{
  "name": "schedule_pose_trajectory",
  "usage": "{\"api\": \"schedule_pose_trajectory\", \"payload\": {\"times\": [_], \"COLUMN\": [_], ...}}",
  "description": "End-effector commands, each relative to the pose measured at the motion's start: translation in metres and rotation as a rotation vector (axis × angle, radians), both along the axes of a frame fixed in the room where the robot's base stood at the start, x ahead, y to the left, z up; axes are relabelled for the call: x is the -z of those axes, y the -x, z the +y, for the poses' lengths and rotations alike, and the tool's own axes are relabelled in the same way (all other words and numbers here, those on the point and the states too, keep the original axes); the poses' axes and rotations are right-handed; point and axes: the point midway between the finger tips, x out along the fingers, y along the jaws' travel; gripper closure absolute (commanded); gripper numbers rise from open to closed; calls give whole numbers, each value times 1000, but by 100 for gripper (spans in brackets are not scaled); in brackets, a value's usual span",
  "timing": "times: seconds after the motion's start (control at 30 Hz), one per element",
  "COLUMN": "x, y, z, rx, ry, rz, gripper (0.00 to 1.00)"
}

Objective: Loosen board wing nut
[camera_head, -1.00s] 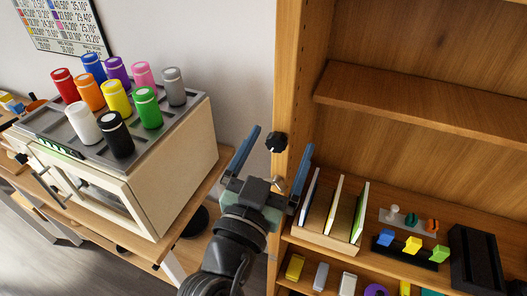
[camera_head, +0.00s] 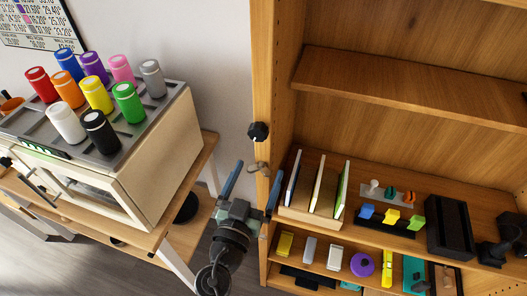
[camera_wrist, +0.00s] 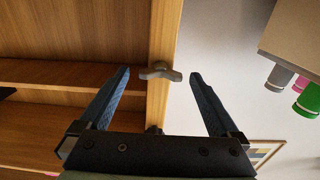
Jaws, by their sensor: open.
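A grey metal wing nut (camera_head: 260,168) sits on the front edge of the wooden upright post (camera_head: 263,60), just below a black knob (camera_head: 258,132). In the wrist view, which is upside down, the wing nut (camera_wrist: 160,71) lies across the post between my two fingertips, touching neither in the picture. My gripper (camera_head: 256,172) is open and empty, with blue fingers. Its fingertips (camera_wrist: 159,73) are on both sides of the nut in the picture; I cannot tell the remaining depth. The black knob is mostly hidden behind the gripper body in the wrist view.
A cream cabinet (camera_head: 165,160) with several coloured cups stands at left. The wooden shelves at right hold a book rack (camera_head: 310,217), a small board with knobs (camera_head: 389,196), a black tray (camera_head: 450,227) and several small items. Open floor lies between table and shelf.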

Motion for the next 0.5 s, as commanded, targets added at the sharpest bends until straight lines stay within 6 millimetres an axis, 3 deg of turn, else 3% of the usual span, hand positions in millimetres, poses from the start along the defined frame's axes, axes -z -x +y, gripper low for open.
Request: {"api": "schedule_pose_trajectory", "payload": {"times": [0.2, 0.5], "x": [-2, 0], "y": [-31, -46], "z": [-10, -15], "rx": [1, 0], "ry": [0, -1], "rz": [-1, 0], "gripper": [3, 3]}}
